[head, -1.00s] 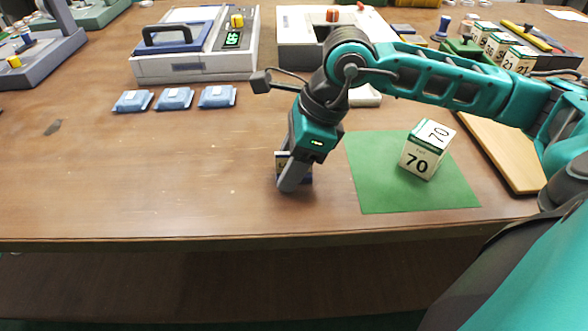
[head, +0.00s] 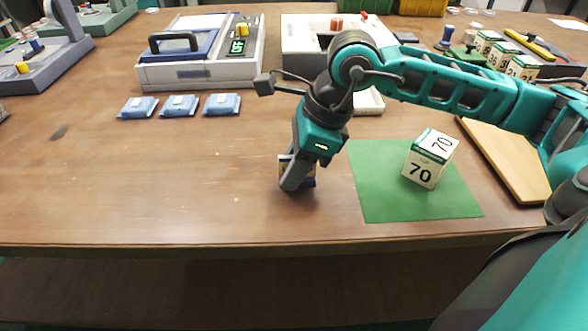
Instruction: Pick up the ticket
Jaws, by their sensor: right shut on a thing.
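My right gripper (head: 293,185) points down at the wooden table, left of the green mat (head: 385,205). It is shut on a small card with white, dark blue and tan parts (head: 308,182), which appears to be the ticket. The fingers hide much of the card, and I cannot tell whether it touches the table. My left gripper is not in view.
A white box marked 70 (head: 430,160) stands on the mat. A wooden board (head: 505,160) lies at its right. Blue packets (head: 180,105) lie in a row before a machine with a blue lid (head: 185,45). The front left of the table is clear.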

